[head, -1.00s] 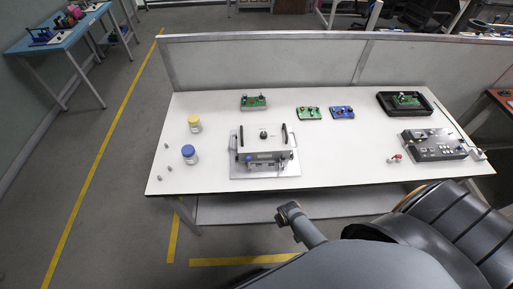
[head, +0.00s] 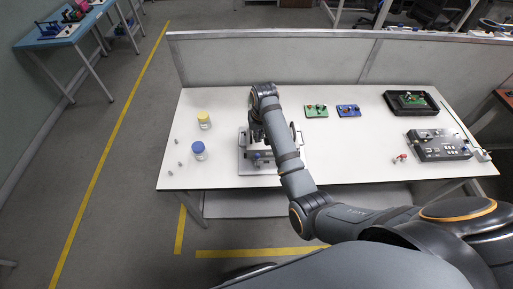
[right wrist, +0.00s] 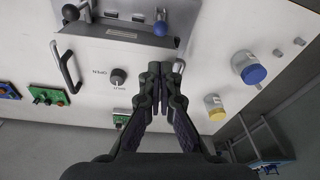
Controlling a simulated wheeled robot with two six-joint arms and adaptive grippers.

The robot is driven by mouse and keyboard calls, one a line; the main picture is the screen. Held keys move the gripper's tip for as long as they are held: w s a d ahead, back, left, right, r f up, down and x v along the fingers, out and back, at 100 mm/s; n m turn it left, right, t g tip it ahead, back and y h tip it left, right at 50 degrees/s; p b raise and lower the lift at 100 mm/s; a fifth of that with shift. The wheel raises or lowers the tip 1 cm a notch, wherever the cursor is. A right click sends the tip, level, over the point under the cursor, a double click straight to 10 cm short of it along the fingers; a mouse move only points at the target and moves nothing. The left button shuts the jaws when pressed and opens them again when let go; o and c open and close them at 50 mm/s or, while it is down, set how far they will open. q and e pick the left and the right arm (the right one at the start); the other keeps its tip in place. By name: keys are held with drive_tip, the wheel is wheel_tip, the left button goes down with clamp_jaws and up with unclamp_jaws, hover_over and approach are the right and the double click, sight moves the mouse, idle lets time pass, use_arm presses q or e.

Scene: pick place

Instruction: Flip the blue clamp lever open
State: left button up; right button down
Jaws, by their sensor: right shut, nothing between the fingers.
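The blue clamp lever shows in the right wrist view as a lever with a blue ball end (right wrist: 160,28), at the front edge of the fixture (right wrist: 95,65). A black ball-ended lever (right wrist: 70,12) stands at its left. In the head view the fixture (head: 243,160) is partly hidden by my right arm. My right gripper (right wrist: 159,70) is shut and empty, with its fingertips over the fixture top, apart from the blue lever in the picture. In the head view my right gripper (head: 256,134) reaches down over the fixture. My left gripper is out of view.
Green (head: 316,111) and blue (head: 348,110) boards lie behind right. The table's middle right is clear.

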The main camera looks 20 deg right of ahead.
sight(257, 148)
idle(0.3)
drive_tip(key=f, duration=0.3)
drive_tip(key=w+f+p, duration=0.1)
drive_tip(key=f, duration=0.4)
drive_tip(key=shift+w+f, duration=0.2)
drive_tip(key=shift+f, duration=0.15)
drive_tip(key=shift+w+a+f, duration=0.1)
drive_tip(key=shift+f, duration=0.45)
